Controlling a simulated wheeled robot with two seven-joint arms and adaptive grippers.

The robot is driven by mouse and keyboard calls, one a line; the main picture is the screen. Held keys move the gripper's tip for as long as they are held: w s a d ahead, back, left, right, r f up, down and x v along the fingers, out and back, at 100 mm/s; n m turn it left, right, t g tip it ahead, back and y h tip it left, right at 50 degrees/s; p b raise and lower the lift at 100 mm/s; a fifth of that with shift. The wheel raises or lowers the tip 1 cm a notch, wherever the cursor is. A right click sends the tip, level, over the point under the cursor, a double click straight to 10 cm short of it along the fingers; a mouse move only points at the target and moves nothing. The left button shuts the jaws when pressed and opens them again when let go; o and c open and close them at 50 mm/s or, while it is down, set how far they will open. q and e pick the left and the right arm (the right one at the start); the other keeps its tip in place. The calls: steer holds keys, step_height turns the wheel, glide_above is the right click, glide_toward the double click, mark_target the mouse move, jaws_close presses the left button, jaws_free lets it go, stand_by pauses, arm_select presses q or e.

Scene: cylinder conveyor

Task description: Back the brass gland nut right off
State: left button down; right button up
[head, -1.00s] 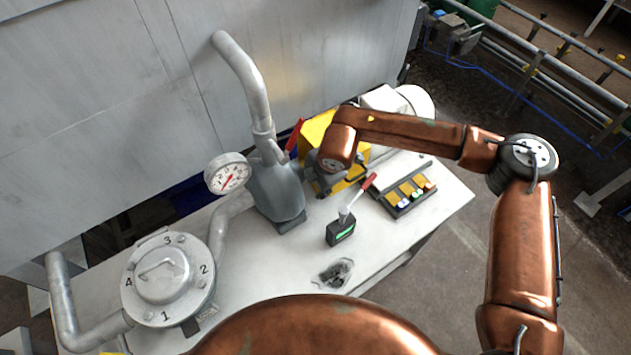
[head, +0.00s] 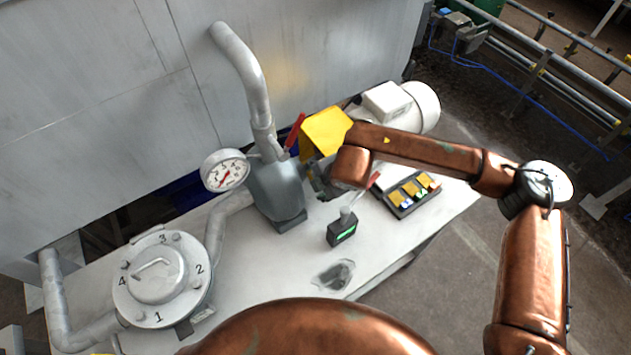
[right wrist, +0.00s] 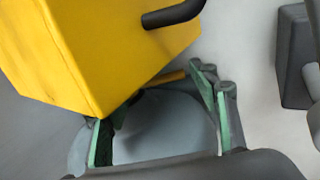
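My right gripper (head: 320,182) is at the right side of the grey pump (head: 276,190), in front of the yellow guard (head: 325,131). In the right wrist view my right gripper (right wrist: 160,125) is open, its green-padded fingers apart with a grey rounded surface behind the gap. A small brass-coloured piece (right wrist: 168,78) shows between the yellow guard's lower edge and the right finger; it may be the gland nut, but most of it is hidden. The nut cannot be made out in the head view. My left gripper is not in view.
A dark block with a green strip (head: 341,230) stands in front of the pump. A tray with yellow pieces (head: 408,196) lies to its right. A red lever (head: 296,130), gauge (head: 226,170) and numbered round cover (head: 160,280) stand around the pump. The front bench is mostly clear.

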steer(key=shift+o, duration=1.1)
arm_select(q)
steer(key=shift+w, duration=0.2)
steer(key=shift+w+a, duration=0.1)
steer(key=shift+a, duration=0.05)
arm_select(e)
steer(key=shift+r, duration=0.1)
steer(key=v, duration=1.1)
steer(key=shift+s+d+r, duration=0.15)
steer(key=shift+s+r, duration=0.1)
steer(key=shift+r, duration=0.05)
